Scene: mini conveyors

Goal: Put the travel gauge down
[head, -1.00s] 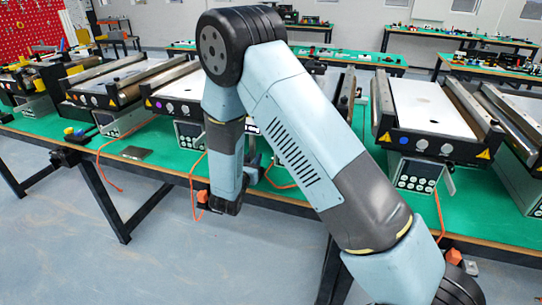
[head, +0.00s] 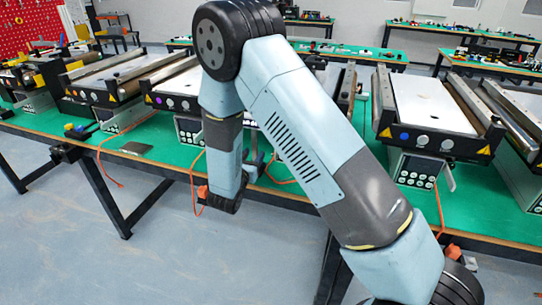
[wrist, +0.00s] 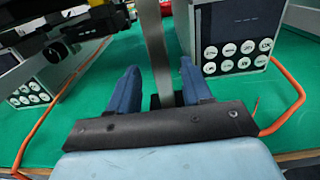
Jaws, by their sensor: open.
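My gripper (wrist: 160,88) is open, with its two blue fingers apart over the green bench top. A narrow grey strip (wrist: 155,50) runs up between and beyond the fingers, with a small dark block (wrist: 165,100) at its lower end. This strip may be the travel gauge, but I cannot tell for sure. Clear gaps show between it and both fingers. In the head view my arm hides most of the gripper; a bit of blue shows beside the forearm over the bench. No other travel gauge can be made out.
A control box (wrist: 235,40) with white buttons stands close to the right, and another (wrist: 30,80) at the left. An orange cable (wrist: 285,85) curves on the right. Conveyors (head: 430,105) line the green bench. A flat dark plate (head: 135,148) lies near the front edge; bench around it is clear.

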